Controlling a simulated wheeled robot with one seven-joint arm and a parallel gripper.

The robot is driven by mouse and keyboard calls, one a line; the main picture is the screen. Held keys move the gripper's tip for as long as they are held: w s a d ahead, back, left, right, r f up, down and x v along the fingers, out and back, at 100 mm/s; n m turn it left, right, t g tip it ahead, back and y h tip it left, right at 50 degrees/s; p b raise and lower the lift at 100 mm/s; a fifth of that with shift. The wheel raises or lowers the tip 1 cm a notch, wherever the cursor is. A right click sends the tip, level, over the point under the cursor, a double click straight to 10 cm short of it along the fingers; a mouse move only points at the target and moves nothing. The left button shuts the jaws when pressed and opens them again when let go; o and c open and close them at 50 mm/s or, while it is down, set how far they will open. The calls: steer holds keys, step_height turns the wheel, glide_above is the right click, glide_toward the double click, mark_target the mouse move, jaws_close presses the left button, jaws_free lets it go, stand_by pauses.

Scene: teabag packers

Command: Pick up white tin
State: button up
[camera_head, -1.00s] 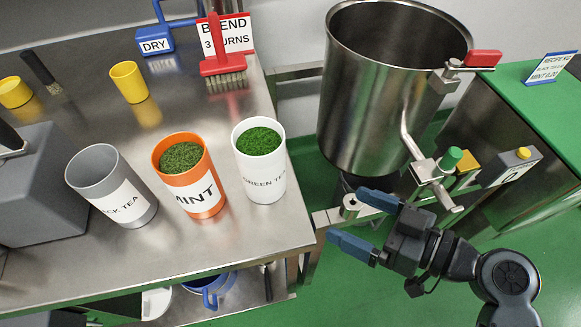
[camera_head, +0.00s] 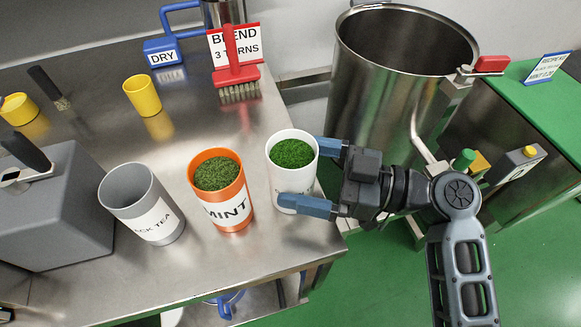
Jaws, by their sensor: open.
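The white tin (camera_head: 281,178), filled with green tea leaves, stands upright near the right end of the steel table (camera_head: 150,285). My gripper (camera_head: 309,177) comes at it from the right with its blue fingers open. The near finger overlaps the tin's lower front and hides most of its label. The far finger reaches to the tin's upper right side, at or behind its edge. I cannot tell whether either finger touches the tin.
The orange mint tin (camera_head: 238,212) stands close to the left of the white tin, with the grey black-tea tin (camera_head: 150,214) beyond it. A large steel drum (camera_head: 368,105) stands behind my gripper on the right.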

steer(key=shift+x, duration=1.3)
steer(key=shift+c, duration=0.3)
steer(key=c, duration=0.9)
steer(key=shift+c, duration=0.2)
steer(key=shift+r, duration=0.15)
